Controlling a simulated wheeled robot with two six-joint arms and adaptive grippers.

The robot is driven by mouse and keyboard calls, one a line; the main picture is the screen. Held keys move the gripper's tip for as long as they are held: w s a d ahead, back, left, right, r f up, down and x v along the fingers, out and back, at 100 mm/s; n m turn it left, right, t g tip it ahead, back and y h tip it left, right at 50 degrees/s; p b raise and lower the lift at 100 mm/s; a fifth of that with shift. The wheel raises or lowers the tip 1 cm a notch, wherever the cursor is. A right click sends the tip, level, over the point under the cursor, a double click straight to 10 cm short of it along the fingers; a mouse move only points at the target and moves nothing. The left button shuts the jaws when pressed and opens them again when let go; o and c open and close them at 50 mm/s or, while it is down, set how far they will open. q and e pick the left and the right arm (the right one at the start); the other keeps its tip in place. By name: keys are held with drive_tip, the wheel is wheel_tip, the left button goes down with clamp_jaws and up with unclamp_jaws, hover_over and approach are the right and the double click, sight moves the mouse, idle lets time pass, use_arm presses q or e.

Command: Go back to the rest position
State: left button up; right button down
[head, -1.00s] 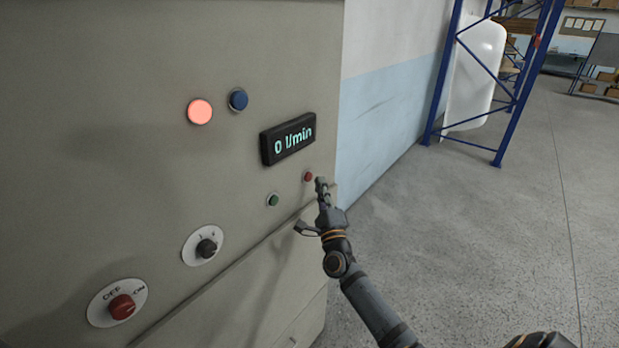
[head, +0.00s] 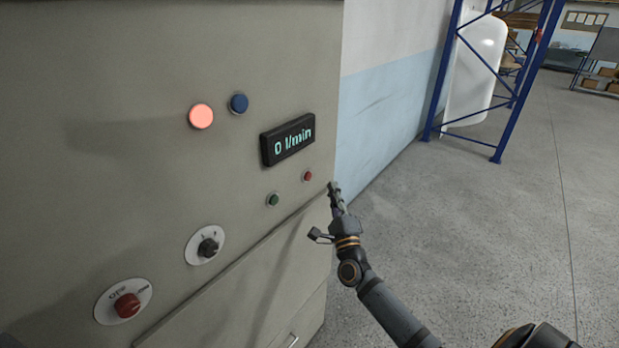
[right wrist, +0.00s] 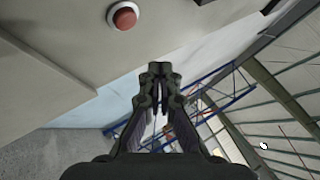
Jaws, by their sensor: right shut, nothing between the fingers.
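My right gripper (head: 333,188) is shut and empty. In the head view it is just right of the control cabinet's edge, apart from the small red button (head: 307,176). In the right wrist view the closed fingers (right wrist: 158,72) point up the picture, and the red button (right wrist: 124,17) is beyond them to the upper left. The grey-beige cabinet (head: 120,180) has a display (head: 288,139) reading 0 l/min. My left gripper is not in view.
The cabinet also carries a lit red lamp (head: 201,116), a blue button (head: 239,103), a green button (head: 273,199), a black knob (head: 208,248) and a red OFF/ON knob (head: 127,305). A blue rack (head: 498,150) stands at the back. The floor (head: 480,230) at right is clear.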

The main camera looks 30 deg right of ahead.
wheel_tip(320, 180, down, 24)
drive_tip(key=s+a+f+n+g+y+b, duration=0.15)
drive_tip(key=n+g+y, duration=0.3)
drive_tip(key=n, duration=0.45)
drive_tip(key=s+a+f+n+g, duration=0.1)
drive_tip(key=s+f+n+g, duration=0.3)
drive_tip(key=f, duration=0.5)
drive_tip(key=s+a+f+n+g, duration=0.1)
drive_tip(key=s+f+n+g, duration=0.15)
drive_tip(key=s+f, duration=0.6)
drive_tip(key=s+a+f+n+g, duration=0.2)
drive_tip(key=s+f, duration=0.5)
drive_tip(key=s, duration=0.4)
drive_tip(key=s+a+f+n+g+y, duration=0.1)
drive_tip(key=s+f+n+g, duration=0.3)
drive_tip(key=s+f, duration=0.3)
drive_tip(key=s+a+f+n+g+b, duration=0.1)
drive_tip(key=s+a+f+n+g, duration=0.1)
drive_tip(key=s+f, duration=0.6)
drive_tip(key=s+n+g, duration=0.1)
drive_tip(key=s+n, duration=0.1)
drive_tip(key=s, duration=0.5)
drive_tip(key=shift+s+a+g, duration=0.2)
drive_tip(key=shift+a+g, duration=0.15)
drive_tip(key=shift+g, duration=0.05)
drive_tip(key=c, duration=2.1)
unclamp_jaws()
drive_tip(key=shift+y, duration=0.25)
